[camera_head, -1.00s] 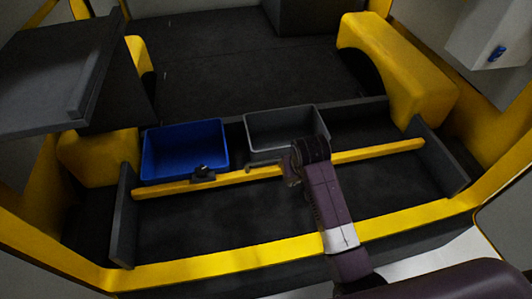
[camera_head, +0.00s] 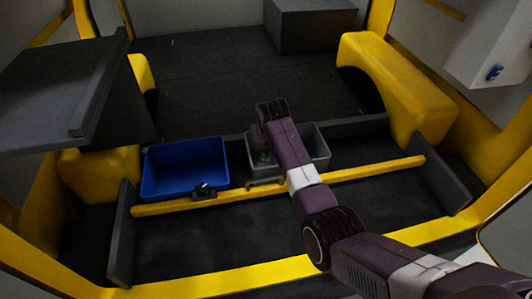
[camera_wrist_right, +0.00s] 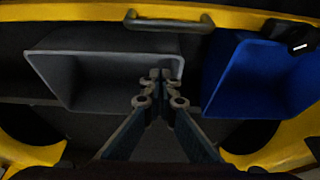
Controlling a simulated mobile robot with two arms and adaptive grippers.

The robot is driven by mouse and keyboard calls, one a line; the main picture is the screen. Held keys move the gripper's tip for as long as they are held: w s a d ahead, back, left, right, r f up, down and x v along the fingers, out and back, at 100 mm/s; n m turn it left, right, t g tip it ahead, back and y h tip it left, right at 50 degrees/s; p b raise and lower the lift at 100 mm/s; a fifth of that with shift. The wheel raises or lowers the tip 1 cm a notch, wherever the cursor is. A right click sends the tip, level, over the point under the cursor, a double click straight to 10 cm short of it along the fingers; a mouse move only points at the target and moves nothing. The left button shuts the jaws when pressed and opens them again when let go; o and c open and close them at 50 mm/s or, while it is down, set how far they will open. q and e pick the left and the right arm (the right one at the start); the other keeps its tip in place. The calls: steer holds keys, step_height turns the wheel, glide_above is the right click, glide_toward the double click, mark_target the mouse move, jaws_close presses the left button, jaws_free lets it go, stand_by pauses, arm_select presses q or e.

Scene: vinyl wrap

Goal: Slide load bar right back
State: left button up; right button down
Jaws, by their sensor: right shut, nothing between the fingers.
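The yellow load bar (camera_head: 364,173) lies across the dark floor, in front of two bins, between low dark side walls. It carries a grey handle (camera_head: 266,183) near the grey bin and a black fitting (camera_head: 205,190) near the blue bin. In the right wrist view the bar (camera_wrist_right: 75,13) runs along the top, with its handle (camera_wrist_right: 168,20) at the middle. My right gripper (camera_head: 262,160) is shut and empty over the near-left part of the grey bin, apart from the bar. Its closed fingertips (camera_wrist_right: 161,76) show in the right wrist view. My left gripper is not in view.
A blue bin (camera_head: 187,142) and a grey bin (camera_head: 318,153) stand just behind the bar. A yellow wheel arch (camera_head: 390,85) is at right and a dark shelf (camera_head: 55,80) at upper left. The floor (camera_head: 200,245) before the bar is clear.

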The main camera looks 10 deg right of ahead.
steer(key=f, duration=0.1)
steer(key=s+f+p, duration=0.1)
steer(key=f, duration=0.1)
steer(key=s+f, duration=0.1)
steer(key=f, duration=0.1)
steer(key=shift+s+d+f+p, duration=0.1)
steer(key=shift+s+f+p, duration=0.1)
steer(key=shift+p, duration=0.2)
stand_by(0.4)
